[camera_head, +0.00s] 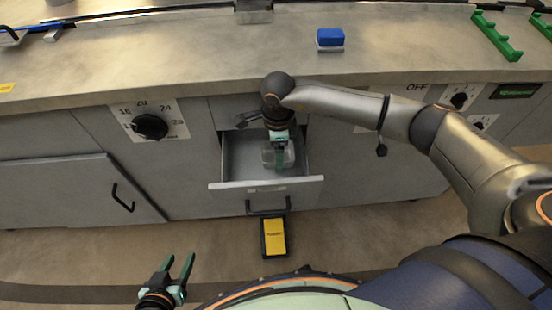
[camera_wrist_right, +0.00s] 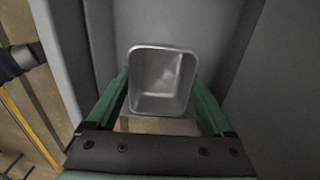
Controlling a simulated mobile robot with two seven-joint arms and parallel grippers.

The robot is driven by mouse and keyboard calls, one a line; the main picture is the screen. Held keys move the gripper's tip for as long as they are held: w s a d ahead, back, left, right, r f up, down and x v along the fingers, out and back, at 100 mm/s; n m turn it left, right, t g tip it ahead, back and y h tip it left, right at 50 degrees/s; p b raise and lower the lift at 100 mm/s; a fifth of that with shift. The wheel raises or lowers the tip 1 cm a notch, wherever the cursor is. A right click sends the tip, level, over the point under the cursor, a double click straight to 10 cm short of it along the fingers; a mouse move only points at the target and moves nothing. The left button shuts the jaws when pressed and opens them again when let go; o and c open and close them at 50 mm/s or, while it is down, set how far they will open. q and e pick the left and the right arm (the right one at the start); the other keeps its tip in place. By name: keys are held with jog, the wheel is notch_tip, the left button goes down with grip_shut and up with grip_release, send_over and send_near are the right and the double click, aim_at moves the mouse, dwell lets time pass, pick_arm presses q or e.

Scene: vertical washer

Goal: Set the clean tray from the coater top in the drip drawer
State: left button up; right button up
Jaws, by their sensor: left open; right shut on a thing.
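The metal tray (camera_wrist_right: 162,82) is a small grey open box, empty inside. My right gripper (camera_wrist_right: 160,100) is shut on it, with a green finger on each side. The head view shows the tray (camera_head: 268,158) inside the pulled-out drip drawer (camera_head: 228,186), partly covered by my right gripper (camera_head: 281,163), which points down into the drawer. I cannot tell whether the tray touches the drawer floor. My left gripper (camera_head: 180,264) is open and empty at the lower left, well away from the drawer.
The coater top (camera_head: 190,65) runs above the drawer, holding a blue block (camera_head: 330,38) and a green rack (camera_head: 495,36). A dial (camera_head: 150,126) is left of the drawer. A yellow-and-black box (camera_head: 274,236) lies on the floor below the drawer handle (camera_head: 267,206).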

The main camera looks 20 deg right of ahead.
jog(key=shift+w+a+f, duration=0.1)
jog(key=shift+a+f, duration=0.2)
jog(key=shift+f, duration=0.1)
jog(key=shift+d+f, duration=0.1)
jog(key=shift+f, duration=1.25)
jog(key=shift+f+b, duration=0.1)
jog(key=shift+b, duration=0.2)
jog(key=shift+f+b, duration=0.5)
jog(key=shift+f, duration=0.05)
jog(key=o, duration=1.1)
jog(key=shift+c, duration=0.2)
jog(key=shift+r, duration=0.1)
jog(key=shift+r+p, duration=0.2)
jog(key=shift+p, duration=0.15)
notch_tip(320, 180, up, 8)
jog(key=shift+r+p, duration=0.15)
jog(key=shift+p, duration=0.6)
